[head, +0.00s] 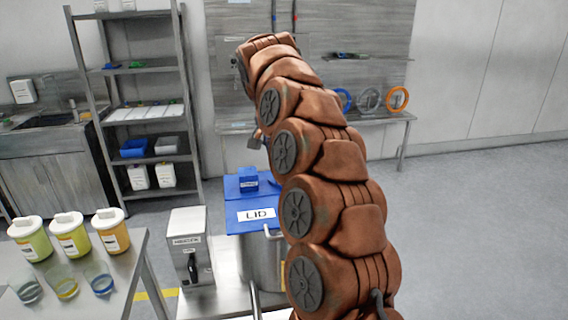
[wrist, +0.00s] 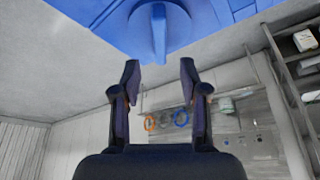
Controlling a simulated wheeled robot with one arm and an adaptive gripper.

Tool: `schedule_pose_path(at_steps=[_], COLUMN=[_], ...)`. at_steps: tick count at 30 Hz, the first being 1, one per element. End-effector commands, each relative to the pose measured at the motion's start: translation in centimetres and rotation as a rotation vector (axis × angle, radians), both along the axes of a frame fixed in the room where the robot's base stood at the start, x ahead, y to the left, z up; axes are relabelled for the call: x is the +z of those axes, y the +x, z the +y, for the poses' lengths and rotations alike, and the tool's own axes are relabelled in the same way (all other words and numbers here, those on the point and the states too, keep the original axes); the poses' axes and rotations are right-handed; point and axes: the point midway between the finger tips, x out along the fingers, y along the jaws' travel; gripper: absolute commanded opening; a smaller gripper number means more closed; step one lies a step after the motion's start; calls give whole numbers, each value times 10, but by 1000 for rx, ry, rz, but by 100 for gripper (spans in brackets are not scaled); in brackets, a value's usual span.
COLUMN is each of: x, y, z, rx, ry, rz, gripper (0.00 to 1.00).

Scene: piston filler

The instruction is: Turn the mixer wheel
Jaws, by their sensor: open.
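My gripper (wrist: 160,72) is open and empty in the wrist view, its two dark fingers apart. A blue surface with an upright blue fin (wrist: 158,32) lies just beyond the fingertips, not between them. In the head view a blue lid (head: 240,222) marked LID covers a steel vessel (head: 262,262), with a blue block (head: 248,181) at its back. My brown arm hides the right side of the vessel. A small part of my gripper (head: 256,142) shows above the lid. I cannot make out for certain which part is the mixer wheel.
A grey control box (head: 187,222) with a black handle stands left of the vessel; its label is hard to read. Several lidded jars (head: 70,236) and glasses stand on the left table. Blue, grey and orange rings (head: 398,98) are at the back shelf. Floor to the right is clear.

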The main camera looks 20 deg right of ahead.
Motion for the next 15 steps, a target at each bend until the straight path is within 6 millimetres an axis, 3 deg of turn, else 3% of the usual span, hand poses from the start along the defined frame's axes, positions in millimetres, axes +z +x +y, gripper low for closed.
schedule_pose_path(at_steps=[8, 15], x=[-15, -45], y=[4, 13], z=[-5, -14], rx=[-1, 0], ry=[2, 2], rz=[1, 1], gripper=[44, 44])
